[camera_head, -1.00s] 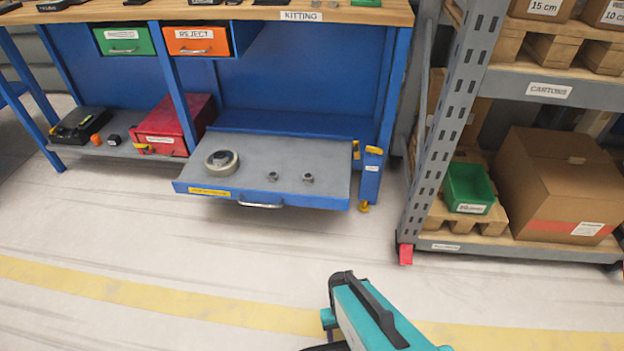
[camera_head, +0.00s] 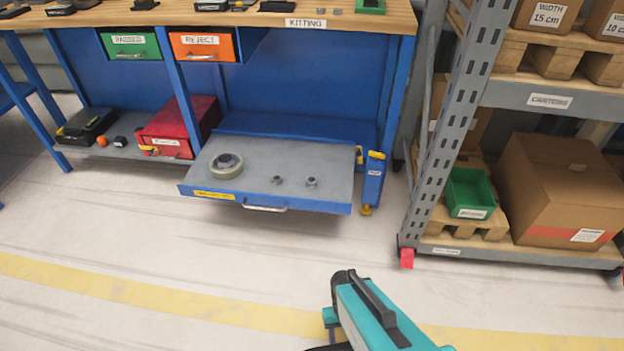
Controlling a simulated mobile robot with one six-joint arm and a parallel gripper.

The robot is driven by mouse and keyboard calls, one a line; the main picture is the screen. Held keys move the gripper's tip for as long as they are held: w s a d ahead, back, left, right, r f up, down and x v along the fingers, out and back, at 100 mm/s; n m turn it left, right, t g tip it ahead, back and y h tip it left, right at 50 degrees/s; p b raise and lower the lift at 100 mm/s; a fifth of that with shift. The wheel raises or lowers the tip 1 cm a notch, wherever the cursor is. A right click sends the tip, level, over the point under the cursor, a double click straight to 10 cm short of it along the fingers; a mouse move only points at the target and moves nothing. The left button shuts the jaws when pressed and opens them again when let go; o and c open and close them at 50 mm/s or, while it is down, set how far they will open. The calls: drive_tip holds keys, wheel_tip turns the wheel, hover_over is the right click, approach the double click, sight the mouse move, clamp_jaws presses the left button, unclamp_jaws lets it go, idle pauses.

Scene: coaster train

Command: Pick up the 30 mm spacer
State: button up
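No part can be read as the 30 mm spacer from its label. Two small grey metal pieces, a left one (camera_head: 277,180) and a right one (camera_head: 311,182), stand apart on the pulled-out grey drawer (camera_head: 330,200) under the bench. A larger round grey ring-like part (camera_head: 226,165) with a dark centre sits left of them. More small grey pieces (camera_head: 321,11) lie on the bench top by the KITTING label, too small to identify. A teal and black section of my arm shows at the bottom; my gripper's fingertips are not in view.
The blue bench (camera_head: 300,85) has green (camera_head: 131,43) and orange REJECT (camera_head: 203,44) drawers. A red box (camera_head: 180,128) stands on its low shelf. A grey rack (camera_head: 455,130) with cartons and a green bin (camera_head: 468,193) stands right. The floor in front is clear.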

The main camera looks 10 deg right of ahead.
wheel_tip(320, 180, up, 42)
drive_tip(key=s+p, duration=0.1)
drive_tip(key=p, duration=3.9)
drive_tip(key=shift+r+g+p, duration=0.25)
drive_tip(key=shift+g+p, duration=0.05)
drive_tip(key=shift+p, duration=0.1)
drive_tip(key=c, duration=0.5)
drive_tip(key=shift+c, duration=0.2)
